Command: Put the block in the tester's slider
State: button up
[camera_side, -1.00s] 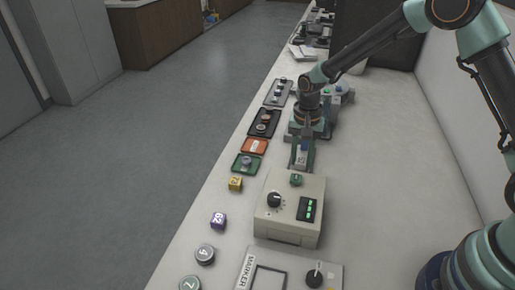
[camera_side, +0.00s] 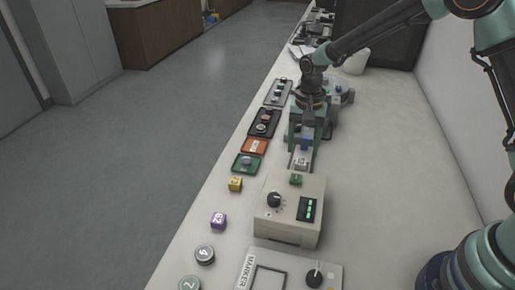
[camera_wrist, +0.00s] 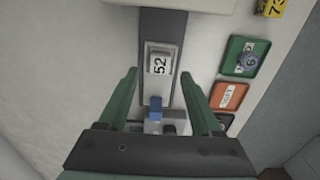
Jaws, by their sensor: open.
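The block (camera_wrist: 159,62), pale grey with a dark "52" on its face, sits in the slider (camera_wrist: 156,20), a dark grey channel, in the wrist view. In the side view the block (camera_side: 300,163) shows small in the channel behind the tester (camera_side: 275,225), a beige box with a black knob and a green-lit display. My gripper (camera_wrist: 159,75) is open, its green fingers on either side of the channel and apart from the block. A blue part (camera_wrist: 155,105) stands in line with the channel, nearer my gripper's palm. The exact finger height above the channel cannot be told.
A green tray (camera_side: 238,169) and an orange tray (camera_side: 246,146) lie left of the slider. A yellow block (camera_side: 235,184), a purple block (camera_side: 218,220) and round numbered pieces (camera_side: 205,254) line the bench's left side. A marker unit (camera_side: 330,279) is in front. The bench right of the tester is clear.

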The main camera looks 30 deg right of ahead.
aim_at(301, 161)
jog(key=s+d+r+n+t, duration=0.15)
jog(key=s+r, duration=0.25)
jog(key=r, duration=0.4)
jog(key=s+d+r+n+t, duration=0.1)
jog(key=s+d+r+n, duration=0.15)
jog(key=r, duration=0.65)
jog(key=s+d+n+t, duration=0.1)
jog(key=s+n, duration=0.1)
jog(key=s, duration=0.3)
jog(key=s+r+n+t, duration=0.1)
jog(key=s+n+t, duration=0.1)
jog(key=s, duration=0.3)
jog(key=shift+s+d+r+n, duration=0.15)
jog(key=shift+d+n, duration=0.2)
jog(key=shift+n, duration=0.15)
